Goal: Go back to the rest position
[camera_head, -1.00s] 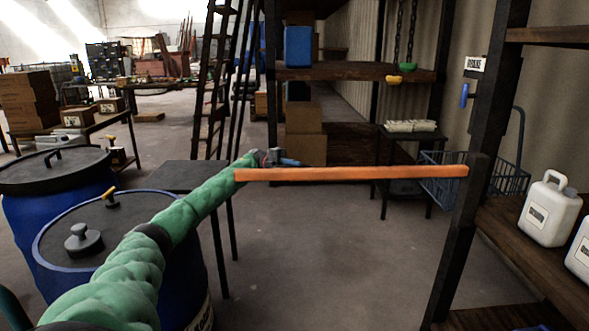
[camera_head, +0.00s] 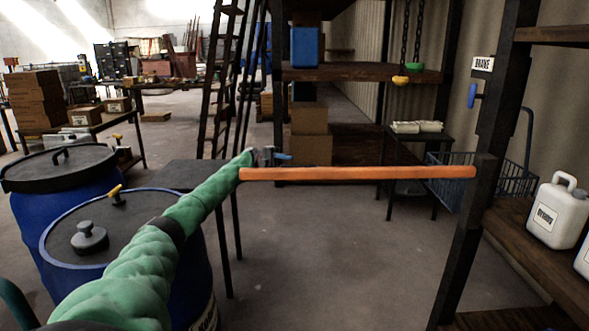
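My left arm, in a green sleeve, reaches from the lower left toward the middle of the head view. My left gripper (camera_head: 266,157) is small and dark at its end, raised in front of the rack. I cannot tell whether its fingers are open or shut. A small blue piece (camera_head: 285,157) shows right beside it; I cannot tell whether the gripper touches it. An orange bar (camera_head: 360,173) runs level from the end of my arm to the dark post at right. I cannot tell whether bar and arm touch. My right gripper is not in view.
Two blue vats (camera_head: 120,245) with dark lids stand at left, close to my arm. A dark table (camera_head: 185,175) stands behind them. A shelf (camera_head: 525,222) with white jugs (camera_head: 557,212) is at right. Bare floor (camera_head: 335,255) lies beneath the bar.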

